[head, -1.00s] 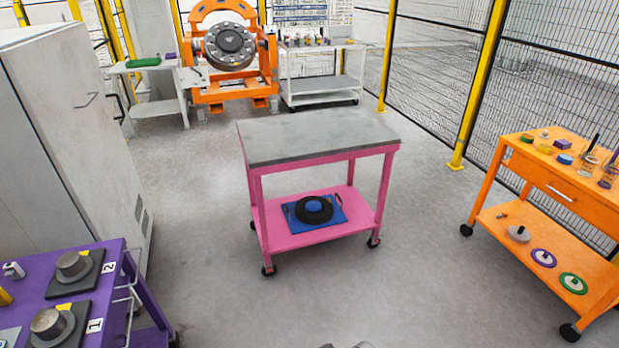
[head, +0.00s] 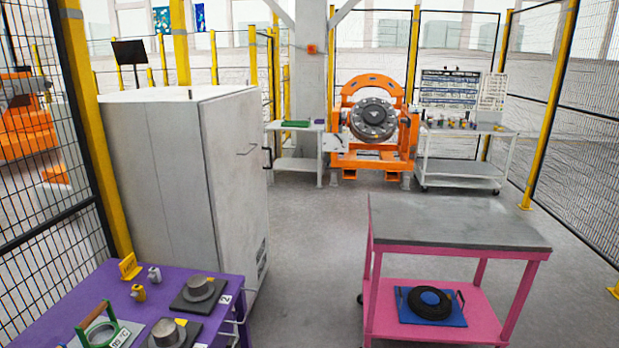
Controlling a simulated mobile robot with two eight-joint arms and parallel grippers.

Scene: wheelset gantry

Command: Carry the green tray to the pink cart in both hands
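The green tray (head: 296,124) looks like a small flat green item on the white side table at the back, left of the orange wheel stand. The pink cart (head: 459,252) stands at the right front, with a bare grey top. Its lower pink shelf holds a blue board (head: 431,306) with a dark ring on it. Neither of my grippers shows in the head view, so their state is hidden.
A grey cabinet (head: 182,182) stands at the left. A purple table (head: 136,304) with metal parts is at the front left. The orange wheel stand (head: 374,130) and a white cart (head: 461,172) are at the back. Grey floor between cabinet and pink cart is clear.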

